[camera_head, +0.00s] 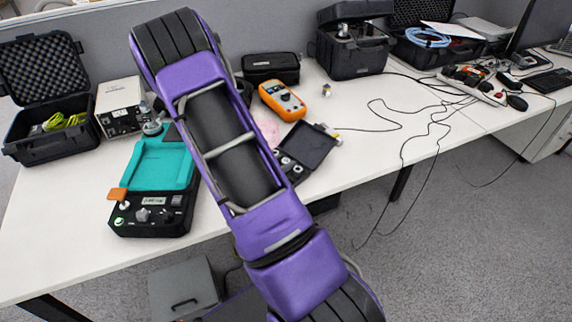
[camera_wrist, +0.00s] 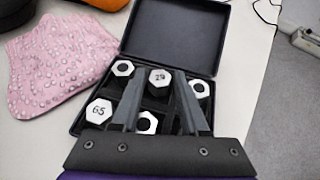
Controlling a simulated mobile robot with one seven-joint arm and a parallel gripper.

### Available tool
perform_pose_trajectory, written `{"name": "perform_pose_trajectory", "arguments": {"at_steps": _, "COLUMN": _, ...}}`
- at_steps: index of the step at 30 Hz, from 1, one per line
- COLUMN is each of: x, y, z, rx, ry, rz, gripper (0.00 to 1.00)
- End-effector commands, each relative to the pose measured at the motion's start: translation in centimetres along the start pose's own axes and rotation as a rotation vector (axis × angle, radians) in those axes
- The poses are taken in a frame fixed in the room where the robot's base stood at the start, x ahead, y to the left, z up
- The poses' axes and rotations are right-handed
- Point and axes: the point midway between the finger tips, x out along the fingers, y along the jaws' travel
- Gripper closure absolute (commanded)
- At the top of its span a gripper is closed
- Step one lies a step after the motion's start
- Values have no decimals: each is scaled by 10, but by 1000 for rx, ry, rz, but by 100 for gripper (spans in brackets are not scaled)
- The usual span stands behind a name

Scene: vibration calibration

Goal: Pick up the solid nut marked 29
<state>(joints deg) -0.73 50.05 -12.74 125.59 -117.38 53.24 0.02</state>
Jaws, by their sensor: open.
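The solid nut marked 29 (camera_wrist: 159,78) is a pale hexagon with a dark rim, in the back middle compartment of an open black case (camera_wrist: 228,40) in the wrist view. My gripper (camera_wrist: 160,88) is open, its two dark grey fingers pointing into the case. The fingertips lie on either side of the marked nut in the picture; I cannot tell whether they touch it. A second solid nut, marked 65 (camera_wrist: 99,112), sits at front left. In the head view the case (camera_head: 310,142) is partly hidden by my purple arm, which also hides my gripper.
Nuts with dark holes sit at back left (camera_wrist: 123,69), back right (camera_wrist: 199,89) and front middle (camera_wrist: 147,123). A pink dotted cloth (camera_wrist: 60,62) lies left of the case. An orange meter (camera_head: 283,100) and a teal device (camera_head: 160,165) stand nearby.

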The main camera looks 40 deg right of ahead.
Motion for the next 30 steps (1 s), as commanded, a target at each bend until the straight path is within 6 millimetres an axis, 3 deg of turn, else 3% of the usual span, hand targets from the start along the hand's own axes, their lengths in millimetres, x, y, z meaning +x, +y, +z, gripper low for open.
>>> {"name": "perform_pose_trajectory", "arguments": {"at_steps": 6, "x": 1, "y": 0, "z": 0, "rx": 0, "ry": 0, "rz": 0, "gripper": 56}}
{"name": "perform_pose_trajectory", "arguments": {"at_steps": 14, "x": 1, "y": 0, "z": 0, "rx": 0, "ry": 0, "rz": 0, "gripper": 100}}
{"name": "perform_pose_trajectory", "arguments": {"at_steps": 25, "x": 0, "y": 0, "z": 3, "rx": 1, "ry": -1, "rz": 0, "gripper": 100}}
{"name": "perform_pose_trajectory", "arguments": {"at_steps": 30, "x": -10, "y": 1, "z": 24, "rx": 5, "ry": -3, "rz": 2, "gripper": 100}}
